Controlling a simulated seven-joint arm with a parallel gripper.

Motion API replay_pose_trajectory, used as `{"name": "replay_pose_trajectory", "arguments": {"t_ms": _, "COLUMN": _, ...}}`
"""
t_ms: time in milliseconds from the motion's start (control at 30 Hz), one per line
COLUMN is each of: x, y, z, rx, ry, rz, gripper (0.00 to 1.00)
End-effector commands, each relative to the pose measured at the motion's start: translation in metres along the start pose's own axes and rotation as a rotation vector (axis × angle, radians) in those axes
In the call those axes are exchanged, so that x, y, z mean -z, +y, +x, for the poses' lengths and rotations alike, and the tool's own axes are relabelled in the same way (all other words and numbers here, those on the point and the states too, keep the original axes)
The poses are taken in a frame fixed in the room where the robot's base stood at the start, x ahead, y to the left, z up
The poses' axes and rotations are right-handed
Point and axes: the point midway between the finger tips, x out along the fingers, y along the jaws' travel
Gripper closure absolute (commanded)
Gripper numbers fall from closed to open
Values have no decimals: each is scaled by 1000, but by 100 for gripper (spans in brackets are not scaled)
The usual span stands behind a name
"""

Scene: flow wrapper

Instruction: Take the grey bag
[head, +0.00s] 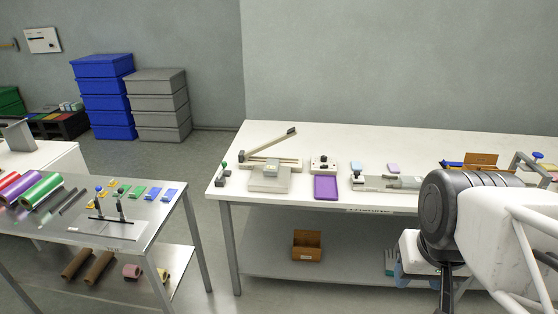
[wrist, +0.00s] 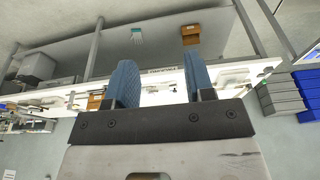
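My gripper (wrist: 160,80) shows in the wrist view with its two blue fingers wide apart and nothing between them. It is away from the white workbench (head: 225,182), which shows beyond the fingers. A light blue packet (head: 356,166) and a pink packet (head: 393,168) lie farther right.
A purple tray (head: 325,187) lies at the bench's front edge, beside a grey device (head: 380,183). A brown box (head: 307,245) stands on the lower shelf. A metal table (head: 165,215) with rolls and coloured packets stands left. Blue crates (head: 103,95) are stacked behind.

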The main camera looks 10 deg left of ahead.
Motion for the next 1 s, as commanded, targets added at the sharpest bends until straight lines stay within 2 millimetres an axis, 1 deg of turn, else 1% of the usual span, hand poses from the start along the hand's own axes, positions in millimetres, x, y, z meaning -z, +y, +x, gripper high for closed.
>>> {"name": "replay_pose_trajectory", "arguments": {"t_ms": 33, "x": 0, "y": 0, "z": 0, "rx": 0, "ry": 0, "rz": 0, "gripper": 43}}
{"name": "replay_pose_trajectory", "arguments": {"t_ms": 200, "x": 0, "y": 0, "z": 0, "rx": 0, "ry": 0, "rz": 0, "gripper": 17}}
{"name": "replay_pose_trajectory", "arguments": {"t_ms": 267, "x": 0, "y": 0, "z": 0, "rx": 0, "ry": 0, "rz": 0, "gripper": 8}}
{"name": "replay_pose_trajectory", "arguments": {"t_ms": 300, "x": 0, "y": 0, "z": 0, "rx": 0, "ry": 0, "rz": 0, "gripper": 6}}
{"name": "replay_pose_trajectory", "arguments": {"t_ms": 567, "x": 0, "y": 0, "z": 0, "rx": 0, "ry": 0, "rz": 0, "gripper": 6}}
{"name": "replay_pose_trajectory", "arguments": {"t_ms": 733, "x": 8, "y": -1, "z": -2, "rx": 1, "ry": -2, "rz": 0, "gripper": 6}}
{"name": "replay_pose_trajectory", "arguments": {"t_ms": 867, "x": 22, "y": -3, "z": -5, "rx": 2, "ry": -8, "rz": -1, "gripper": 6}}
{"name": "replay_pose_trajectory", "arguments": {"t_ms": 1000, "x": 47, "y": -7, "z": -10, "rx": 4, "ry": -15, "rz": -1, "gripper": 6}}
